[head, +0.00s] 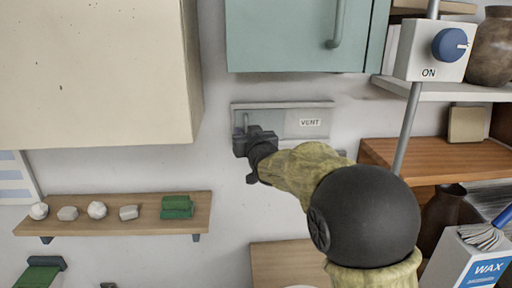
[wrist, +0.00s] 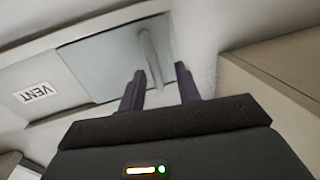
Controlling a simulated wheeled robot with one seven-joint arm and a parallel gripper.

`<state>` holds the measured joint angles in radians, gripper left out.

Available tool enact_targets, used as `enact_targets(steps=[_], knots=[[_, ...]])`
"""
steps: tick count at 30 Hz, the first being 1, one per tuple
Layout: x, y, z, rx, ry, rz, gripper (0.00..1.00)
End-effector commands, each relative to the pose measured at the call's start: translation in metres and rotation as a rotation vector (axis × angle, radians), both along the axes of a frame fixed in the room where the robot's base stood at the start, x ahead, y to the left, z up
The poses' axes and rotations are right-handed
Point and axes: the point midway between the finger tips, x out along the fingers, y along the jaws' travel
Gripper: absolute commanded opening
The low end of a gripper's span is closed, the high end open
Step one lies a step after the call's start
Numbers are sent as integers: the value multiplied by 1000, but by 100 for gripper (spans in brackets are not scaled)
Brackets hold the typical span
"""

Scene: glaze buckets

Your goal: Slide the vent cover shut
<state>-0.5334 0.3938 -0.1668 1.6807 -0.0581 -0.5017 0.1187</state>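The vent (head: 283,108) is a pale grey framed panel on the wall, with a "VENT" label (head: 310,122) on its right part in the head view. In the wrist view, the smooth blue-grey cover (wrist: 100,62) sits in the frame, with an upright bar handle (wrist: 150,55) near its right end. My gripper (head: 243,136) is at the left end of the vent in the head view. In the wrist view my gripper (wrist: 160,85) is open, with a finger on each side of the handle's lower end. I cannot tell whether either finger touches it. My gripper hides part of the cover in the head view.
A cream cabinet (head: 95,70) juts out to the left of the vent, and a green cabinet (head: 290,35) hangs above. A wooden shelf (head: 120,226) with several stones is lower left. A post with a blue-knobbed switch box (head: 422,62) stands to the right.

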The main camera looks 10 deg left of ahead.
Motion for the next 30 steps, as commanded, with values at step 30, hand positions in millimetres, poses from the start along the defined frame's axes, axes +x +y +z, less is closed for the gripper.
enact_targets(steps=[30], knots=[[-139, -60, -1, 2, -2, 0, 33]])
